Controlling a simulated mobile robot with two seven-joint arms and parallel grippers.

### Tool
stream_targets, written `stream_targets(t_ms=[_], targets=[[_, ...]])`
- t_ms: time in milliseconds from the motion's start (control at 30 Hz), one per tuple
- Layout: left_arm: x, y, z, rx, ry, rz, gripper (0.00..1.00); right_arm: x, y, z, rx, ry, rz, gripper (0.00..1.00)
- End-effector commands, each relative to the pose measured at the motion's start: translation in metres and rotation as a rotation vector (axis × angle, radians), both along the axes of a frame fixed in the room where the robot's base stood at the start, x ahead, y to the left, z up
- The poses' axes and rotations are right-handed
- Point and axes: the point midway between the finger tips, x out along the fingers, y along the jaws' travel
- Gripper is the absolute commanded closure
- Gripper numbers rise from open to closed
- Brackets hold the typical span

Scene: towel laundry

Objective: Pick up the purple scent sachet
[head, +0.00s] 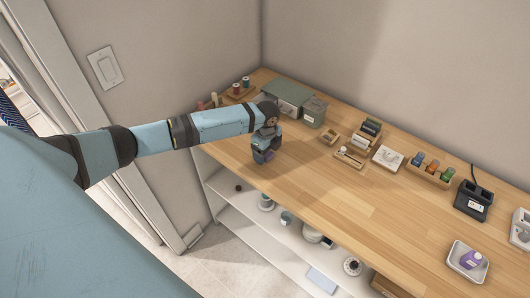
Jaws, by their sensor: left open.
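A small purple item with a pale label or top (471,259) lies in a white tray (455,275) at the lower right of the head view. It is too small to tell for sure whether it is the scent sachet. My left gripper (262,156) points down at the front left edge of the wooden worktop, far from that tray. It is open. A dark purplish patch shows at its fingertips; I cannot tell whether this is part of the gripper or a thing beneath it. My right gripper is out of view.
The wooden worktop (330,190) is clear in the middle. A grey-green box (288,95), a grey bin (314,112), a rack of coloured bottles (428,170) and a black device (473,200) stand along the back. White shelves (240,207) below hold small things.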

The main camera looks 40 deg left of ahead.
Motion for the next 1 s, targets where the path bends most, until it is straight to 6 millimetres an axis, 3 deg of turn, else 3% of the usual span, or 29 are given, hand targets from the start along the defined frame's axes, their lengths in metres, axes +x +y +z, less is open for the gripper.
stream_targets(t_ms=[300, 533, 833, 1000], targets=[[0.0, 0.0, -0.006, 0.0, 0.0, 0.0, 0.3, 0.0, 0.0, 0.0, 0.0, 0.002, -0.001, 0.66], [0.0, 0.0, -0.006, 0.0, 0.0, 0.0, 0.81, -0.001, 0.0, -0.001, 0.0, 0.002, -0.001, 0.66], [0.0, 0.0, -0.004, 0.0, -0.001, 0.0, 0.81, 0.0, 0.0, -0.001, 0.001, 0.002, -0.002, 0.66], [0.001, 0.001, 0.006, 0.0, -0.003, 0.0, 0.81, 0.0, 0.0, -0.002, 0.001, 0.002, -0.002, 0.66]])
